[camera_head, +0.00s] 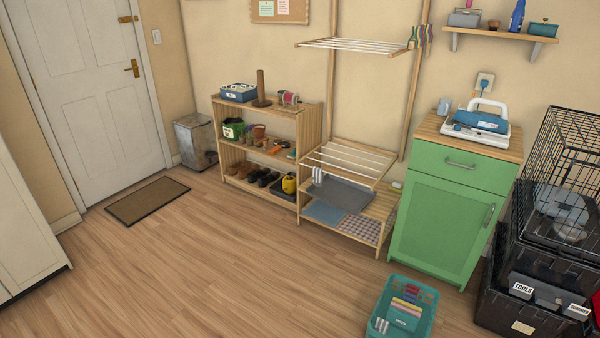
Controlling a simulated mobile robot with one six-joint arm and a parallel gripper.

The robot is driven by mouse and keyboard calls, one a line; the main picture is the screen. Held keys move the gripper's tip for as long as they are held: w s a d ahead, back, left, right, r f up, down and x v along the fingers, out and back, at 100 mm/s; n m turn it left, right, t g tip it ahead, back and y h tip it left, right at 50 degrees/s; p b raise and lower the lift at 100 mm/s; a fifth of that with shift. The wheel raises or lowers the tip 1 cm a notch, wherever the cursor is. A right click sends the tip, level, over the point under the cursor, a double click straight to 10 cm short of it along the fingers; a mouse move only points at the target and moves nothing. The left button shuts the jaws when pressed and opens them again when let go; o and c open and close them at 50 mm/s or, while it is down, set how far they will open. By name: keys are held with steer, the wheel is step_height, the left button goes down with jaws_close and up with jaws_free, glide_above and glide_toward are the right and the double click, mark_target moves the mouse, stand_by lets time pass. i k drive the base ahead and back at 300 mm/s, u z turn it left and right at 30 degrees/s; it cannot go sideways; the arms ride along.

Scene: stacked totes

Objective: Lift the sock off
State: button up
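I cannot make out a sock for certain. A small pale striped piece (318,174) hangs at the left front of the lower drying rack (350,160); it may be a sock, but it is too small to tell. A dark grey cloth (343,197) lies below the lower rack. My gripper is not in view.
A green cabinet (440,225) stands right of the racks. A teal basket (380,318) sits on the floor in front. A shoe shelf (265,150) stands left.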

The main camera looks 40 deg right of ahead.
mark_target(318, 176)
steer(key=z, duration=0.3)
steer(key=i, duration=0.4)
steer(key=z, duration=0.65)
steer(key=i, duration=1.6)
steer(key=u, duration=0.7)
steer(key=i, duration=0.7)
steer(key=u, duration=0.35)
